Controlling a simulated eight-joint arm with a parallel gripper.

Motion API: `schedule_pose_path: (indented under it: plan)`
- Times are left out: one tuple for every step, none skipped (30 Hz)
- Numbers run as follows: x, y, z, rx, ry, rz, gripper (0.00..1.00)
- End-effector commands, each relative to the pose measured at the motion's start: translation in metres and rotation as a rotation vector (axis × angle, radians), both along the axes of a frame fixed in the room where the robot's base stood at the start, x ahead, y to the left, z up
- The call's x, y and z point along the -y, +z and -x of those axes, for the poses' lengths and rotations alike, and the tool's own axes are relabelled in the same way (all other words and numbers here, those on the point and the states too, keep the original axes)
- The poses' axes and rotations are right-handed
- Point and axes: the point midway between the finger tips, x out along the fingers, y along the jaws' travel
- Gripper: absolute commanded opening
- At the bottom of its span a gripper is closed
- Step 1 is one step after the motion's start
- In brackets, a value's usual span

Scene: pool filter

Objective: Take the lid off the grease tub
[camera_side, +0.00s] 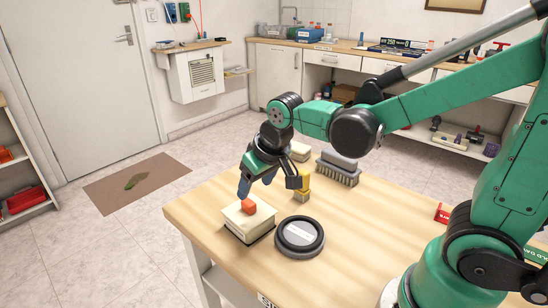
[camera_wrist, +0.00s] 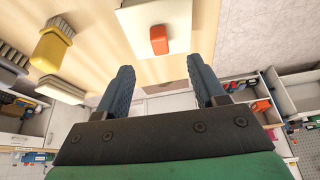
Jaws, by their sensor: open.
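A cream square tub (camera_side: 246,224) with a dark base stands near the table's left end. I take this for the grease tub. Its flat cream lid (camera_wrist: 180,22) is on and carries an orange block-shaped knob (camera_side: 248,207), which also shows in the wrist view (camera_wrist: 159,40). My gripper (camera_side: 257,183) is open, just above the tub. In the wrist view my gripper's empty fingers (camera_wrist: 160,72) are spread apart. The knob appears beyond their tips, about midway between them, with no contact visible.
A round black object with a grey top (camera_side: 299,234) stands right of the tub. A yellow-handled brush (camera_wrist: 53,45), a grey brush (camera_side: 338,170) and a cream block (camera_side: 299,151) stand behind.

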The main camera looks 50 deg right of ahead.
Motion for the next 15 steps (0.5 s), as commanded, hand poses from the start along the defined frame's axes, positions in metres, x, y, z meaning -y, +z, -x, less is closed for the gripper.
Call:
schedule_pose_path:
  plan:
    - [0.0, -0.003, -0.002, -0.006, -0.003, 0.001, 0.63]
    - [0.0, -0.004, -0.003, -0.008, -0.004, 0.001, 0.63]
    - [0.0, -0.005, -0.004, -0.01, -0.005, 0.0, 0.63]
    - [0.0, -0.007, -0.005, -0.011, -0.005, 0.001, 0.63]
    - [0.0, -0.009, -0.006, -0.011, -0.005, 0.001, 0.63]
    - [0.0, -0.011, -0.007, -0.011, -0.005, 0.001, 0.63]
    - [0.0, -0.014, -0.008, -0.011, -0.005, 0.0, 0.63]
    - [0.0, -0.017, -0.009, -0.01, -0.005, 0.0, 0.63]
    - [0.0, -0.021, -0.011, -0.01, -0.005, 0.0, 0.63]
    - [0.0, -0.024, -0.012, -0.01, -0.005, 0.0, 0.63]
    - [0.0, -0.027, -0.013, -0.01, -0.005, 0.0, 0.63]
    - [0.001, -0.032, -0.015, -0.01, -0.005, 0.0, 0.63]
    - [0.001, -0.035, -0.016, -0.01, -0.005, 0.0, 0.63]
    - [0.001, -0.037, -0.018, -0.01, -0.004, -0.001, 0.63]
    - [0.001, -0.041, -0.019, -0.01, -0.004, -0.001, 0.63]
